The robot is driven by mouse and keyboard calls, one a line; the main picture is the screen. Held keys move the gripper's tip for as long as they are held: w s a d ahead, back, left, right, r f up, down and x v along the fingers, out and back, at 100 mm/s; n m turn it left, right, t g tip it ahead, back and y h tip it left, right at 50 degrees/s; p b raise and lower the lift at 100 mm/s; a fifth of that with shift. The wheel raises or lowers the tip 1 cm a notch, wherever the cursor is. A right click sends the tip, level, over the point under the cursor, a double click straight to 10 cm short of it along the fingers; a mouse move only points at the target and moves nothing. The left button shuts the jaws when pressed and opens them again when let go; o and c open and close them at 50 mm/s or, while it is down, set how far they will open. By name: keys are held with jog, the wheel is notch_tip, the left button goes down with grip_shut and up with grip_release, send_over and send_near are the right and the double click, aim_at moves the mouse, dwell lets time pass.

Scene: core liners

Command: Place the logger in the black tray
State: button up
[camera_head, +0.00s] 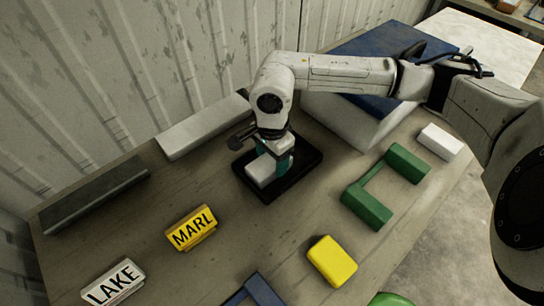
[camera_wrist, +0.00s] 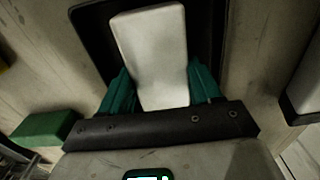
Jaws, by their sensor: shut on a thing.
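The black tray (camera_head: 300,178) lies on the wooden table near the back wall; its dark floor and rim also show in the wrist view (camera_wrist: 92,28). My gripper (camera_head: 278,164) is over the tray, pointing down. Its teal fingers are shut on a plain white block (camera_head: 261,171), likely the logger. In the wrist view the block (camera_wrist: 152,50) sits between the fingers (camera_wrist: 160,88), with the tray behind and around it. The block is within the tray's outline; I cannot tell whether it touches the tray floor.
A white bin with a blue top (camera_head: 345,118) stands close behind right. A green bracket (camera_head: 368,208), another white block (camera_head: 440,141) and a yellow block (camera_head: 332,261) lie right and in front.

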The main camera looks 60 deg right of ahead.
aim_at(272, 160)
jog(key=shift+f, duration=0.15)
jog(key=o, duration=1.1)
notch_tip(272, 160, up, 12)
jog(key=shift+r+b, duration=0.2)
jog(key=shift+b, duration=0.4)
